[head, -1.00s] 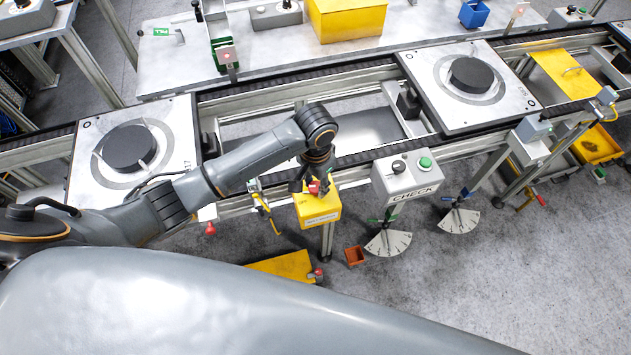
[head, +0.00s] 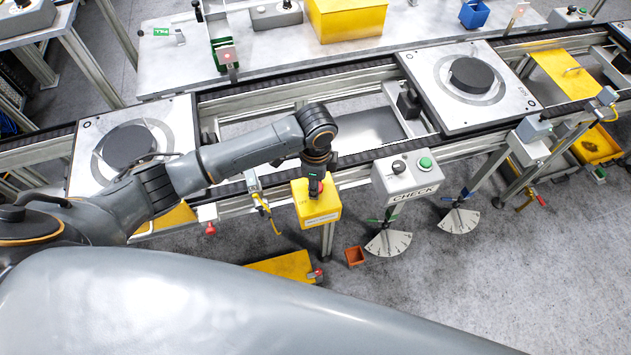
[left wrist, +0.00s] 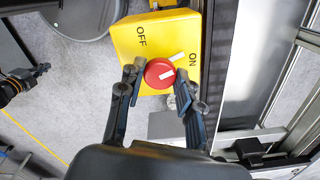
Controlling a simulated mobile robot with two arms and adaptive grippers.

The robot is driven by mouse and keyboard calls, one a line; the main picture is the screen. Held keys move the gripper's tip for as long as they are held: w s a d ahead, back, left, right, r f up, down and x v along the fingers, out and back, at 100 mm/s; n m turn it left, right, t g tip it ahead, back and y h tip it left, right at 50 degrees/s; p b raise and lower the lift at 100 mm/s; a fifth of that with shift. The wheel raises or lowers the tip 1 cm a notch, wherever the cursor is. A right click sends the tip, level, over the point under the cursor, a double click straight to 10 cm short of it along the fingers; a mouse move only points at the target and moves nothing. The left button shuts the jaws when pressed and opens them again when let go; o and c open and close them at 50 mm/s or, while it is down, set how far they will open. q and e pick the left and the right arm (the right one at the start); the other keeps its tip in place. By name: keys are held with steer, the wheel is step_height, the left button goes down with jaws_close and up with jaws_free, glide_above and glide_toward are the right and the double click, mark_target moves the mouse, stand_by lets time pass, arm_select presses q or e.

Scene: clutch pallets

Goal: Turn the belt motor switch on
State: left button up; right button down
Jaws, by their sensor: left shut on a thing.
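The belt motor switch is a yellow box (head: 319,208) on the near side of the conveyor. In the left wrist view the box (left wrist: 130,40) carries OFF and ON labels and a round red knob (left wrist: 158,74). One white mark lies on the knob and another on the box above it, towards ON. My left gripper (left wrist: 157,88) is shut on the red knob, one finger on each side. In the head view the left gripper (head: 315,188) reaches down onto the box and mostly hides the knob. Part of what looks like my right gripper (left wrist: 38,72) shows at the wrist view's left edge; its jaws are unclear.
A grey CHECK box (head: 408,180) with a black knob and a green button stands just right of the switch. Pallets with black discs sit on the conveyor left (head: 85,180) and right (head: 520,100). A small orange bin (head: 355,256) is on the floor below.

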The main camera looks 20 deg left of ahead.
arm_select(q)
steer(key=shift+m, duration=1.9)
steer(key=shift+r, duration=0.1)
steer(key=o, duration=1.2)
steer(key=shift+c, duration=0.2)
step_height(320, 180, up, 12)
